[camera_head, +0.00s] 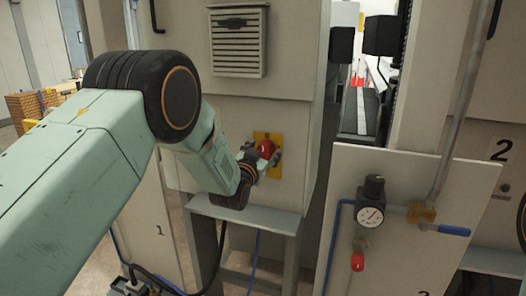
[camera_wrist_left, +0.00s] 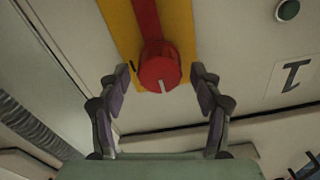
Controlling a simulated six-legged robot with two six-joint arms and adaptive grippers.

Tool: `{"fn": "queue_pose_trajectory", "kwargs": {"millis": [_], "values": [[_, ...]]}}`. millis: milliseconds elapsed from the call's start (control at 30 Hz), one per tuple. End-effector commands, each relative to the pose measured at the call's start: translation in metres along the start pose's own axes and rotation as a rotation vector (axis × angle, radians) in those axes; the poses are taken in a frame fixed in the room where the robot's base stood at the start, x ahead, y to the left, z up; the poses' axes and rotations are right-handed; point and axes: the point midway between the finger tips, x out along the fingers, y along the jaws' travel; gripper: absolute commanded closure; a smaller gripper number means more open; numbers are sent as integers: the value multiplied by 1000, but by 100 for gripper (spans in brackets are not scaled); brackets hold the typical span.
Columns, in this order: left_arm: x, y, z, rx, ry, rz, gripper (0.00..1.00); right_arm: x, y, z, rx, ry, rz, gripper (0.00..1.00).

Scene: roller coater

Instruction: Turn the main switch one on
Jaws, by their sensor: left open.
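The main switch is a red rotary knob (camera_head: 266,148) on a yellow plate (camera_head: 274,169), fixed to the front of a beige cabinet. In the left wrist view the red knob (camera_wrist_left: 160,70) has a pale mark on its lower face, and the yellow plate (camera_wrist_left: 181,20) runs up behind it. My left gripper (camera_head: 262,160) is at the plate. In the left wrist view its two fingers (camera_wrist_left: 160,88) are spread on either side of the knob, with a gap on each side. I cannot tell how deep the fingers reach. My right gripper is not in view.
A louvred vent (camera_head: 238,40) sits above the switch. A grey ledge (camera_head: 245,212) juts out below it. At the right stand a panel with a pressure gauge (camera_head: 370,215), a red-tipped valve (camera_head: 357,262) and a pipe.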

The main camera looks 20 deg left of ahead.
Motion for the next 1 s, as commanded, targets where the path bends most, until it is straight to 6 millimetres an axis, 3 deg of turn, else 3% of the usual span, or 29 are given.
{"fn": "queue_pose_trajectory", "kwargs": {"millis": [667, 1000], "values": [[0, 0, 0, 0, 1, 0, 89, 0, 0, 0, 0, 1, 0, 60], [0, 0, -1, 51, 3, 0, 90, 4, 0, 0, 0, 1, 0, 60]]}}
